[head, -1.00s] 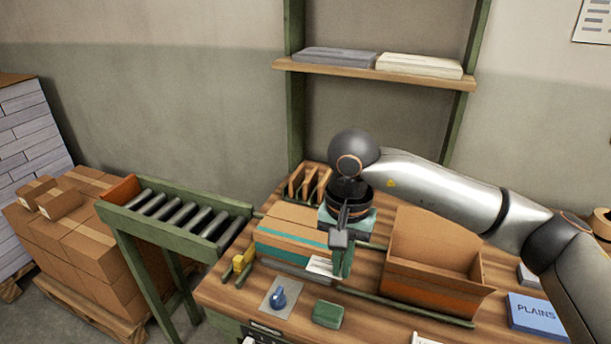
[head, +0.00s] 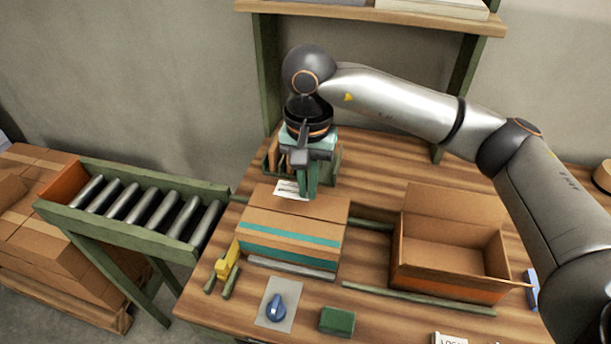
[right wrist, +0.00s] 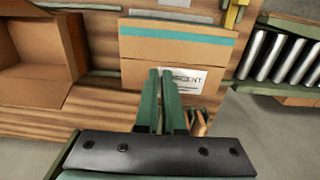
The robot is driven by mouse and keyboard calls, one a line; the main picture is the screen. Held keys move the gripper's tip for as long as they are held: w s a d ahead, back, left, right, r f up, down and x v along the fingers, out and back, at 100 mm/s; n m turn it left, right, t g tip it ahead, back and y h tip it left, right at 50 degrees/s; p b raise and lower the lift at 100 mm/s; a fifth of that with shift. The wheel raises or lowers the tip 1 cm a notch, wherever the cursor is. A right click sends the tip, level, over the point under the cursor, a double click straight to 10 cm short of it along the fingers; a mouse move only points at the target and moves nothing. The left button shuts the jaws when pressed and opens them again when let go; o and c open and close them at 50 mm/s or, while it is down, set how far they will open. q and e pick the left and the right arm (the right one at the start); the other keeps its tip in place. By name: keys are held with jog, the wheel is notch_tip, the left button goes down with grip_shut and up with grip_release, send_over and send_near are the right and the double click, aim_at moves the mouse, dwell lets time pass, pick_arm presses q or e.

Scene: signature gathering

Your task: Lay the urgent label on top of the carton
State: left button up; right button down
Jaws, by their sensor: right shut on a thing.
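The closed carton (head: 285,226) with a teal stripe sits on the wooden bench; it also shows in the right wrist view (right wrist: 140,67). My right gripper (head: 303,196) points down at the carton's far part, with its fingers shut on the white urgent label (head: 288,189). In the right wrist view, the fingertips (right wrist: 162,76) cover part of the label (right wrist: 192,80), and only the end of its printed word shows. The label is over the carton's top near the far edge. I cannot tell whether it touches the cardboard. My left gripper is out of view.
An open, empty carton (head: 450,248) stands on the right. A roller conveyor (head: 130,208) adjoins the bench on the left. A yellow tool (head: 228,258), a blue knob on a plate (head: 277,307) and a green block (head: 337,321) lie in front. A shelf (head: 400,17) is above.

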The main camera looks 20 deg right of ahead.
aim_at(308, 222)
jog(key=shift+f+b, duration=1.15)
jog(key=shift+f, duration=1.9)
jog(key=shift+f+b, duration=0.6)
jog(key=shift+b, duration=0.05)
jog(key=c, duration=0.9)
grip_release()
jog(key=shift+c, duration=0.2)
